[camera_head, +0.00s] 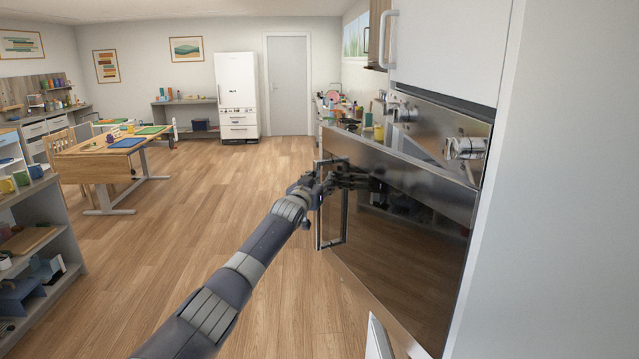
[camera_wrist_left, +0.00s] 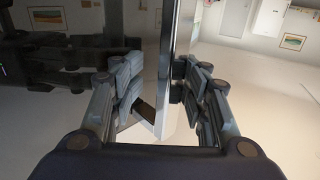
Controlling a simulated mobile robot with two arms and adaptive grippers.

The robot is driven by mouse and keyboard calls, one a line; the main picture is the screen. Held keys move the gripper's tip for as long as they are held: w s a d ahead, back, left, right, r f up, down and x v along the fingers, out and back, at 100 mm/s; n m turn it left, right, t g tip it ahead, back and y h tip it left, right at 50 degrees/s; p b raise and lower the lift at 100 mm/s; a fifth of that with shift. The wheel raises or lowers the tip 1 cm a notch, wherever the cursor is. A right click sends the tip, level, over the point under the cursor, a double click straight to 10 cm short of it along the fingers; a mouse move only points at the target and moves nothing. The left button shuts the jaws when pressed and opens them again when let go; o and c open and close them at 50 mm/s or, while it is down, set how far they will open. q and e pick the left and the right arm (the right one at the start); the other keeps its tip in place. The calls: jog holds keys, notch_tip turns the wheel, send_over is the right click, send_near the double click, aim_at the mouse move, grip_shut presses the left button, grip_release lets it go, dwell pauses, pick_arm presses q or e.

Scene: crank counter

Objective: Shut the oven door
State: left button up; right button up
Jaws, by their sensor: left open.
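The oven door (camera_head: 405,250) is a dark glossy panel with a metal upper band, at the right of the head view. It stands ajar, its free edge toward the left. A vertical bar handle (camera_head: 345,225) is on that edge. My left gripper (camera_head: 345,180) is at the upper part of the handle, close to the door face, which mirrors it. My right gripper is not in view.
A white cabinet front (camera_head: 445,45) is above the oven. A cluttered counter (camera_head: 345,115) lies behind the door. A work table (camera_head: 95,160) and a low shelf (camera_head: 50,215) stand at the left. The wooden floor (camera_head: 215,180) between is clear.

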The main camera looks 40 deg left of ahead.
aim_at(317, 182)
pick_arm(q)
jog(key=shift+s+a, duration=0.15)
jog(key=shift+s, duration=0.05)
jog(key=shift+v, duration=0.75)
jog(key=shift+s, duration=0.7)
jog(key=d+v, duration=0.1)
jog(key=v, duration=0.8)
jog(key=shift+w, duration=0.2)
jog(key=shift+f, duration=0.1)
